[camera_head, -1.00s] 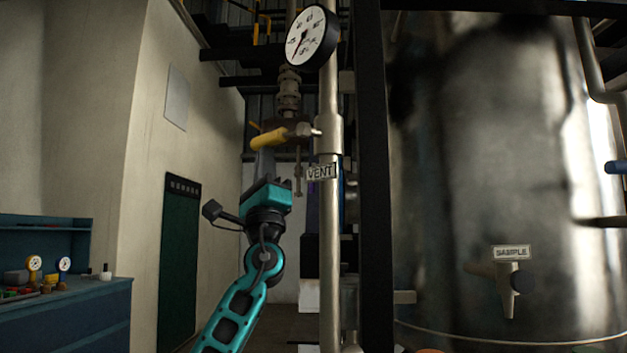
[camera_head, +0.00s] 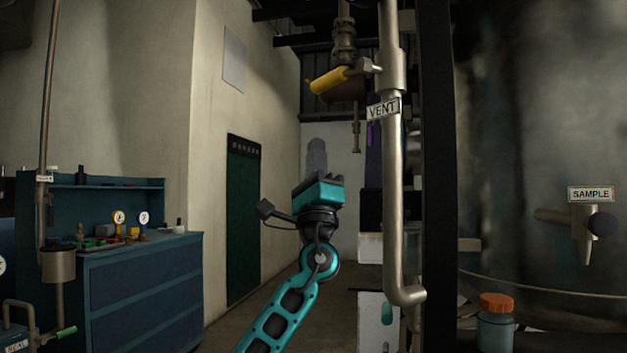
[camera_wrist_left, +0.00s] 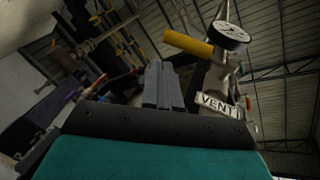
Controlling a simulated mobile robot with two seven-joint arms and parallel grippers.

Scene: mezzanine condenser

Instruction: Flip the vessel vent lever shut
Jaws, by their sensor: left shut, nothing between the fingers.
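The vent lever has a yellow grip (camera_head: 330,80) and sticks out to the left from a metal pipe, its free end tilted slightly down. The VENT sign (camera_head: 383,108) is on the pipe just below it. My left gripper (camera_head: 317,150) points up below the lever, shut and empty, with a clear gap between them in the head view. In the left wrist view the shut fingers (camera_wrist_left: 163,85) stand in the middle, with the yellow grip (camera_wrist_left: 188,43) beyond them and the VENT sign (camera_wrist_left: 218,104) to the right. My right gripper is not in view.
A round gauge (camera_wrist_left: 228,36) sits near the lever. The vertical pipe (camera_head: 392,200) and a dark post (camera_head: 438,180) stand right of my arm. A SAMPLE valve (camera_head: 585,225) is on the tank. A blue workbench (camera_head: 140,280) stands at the left.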

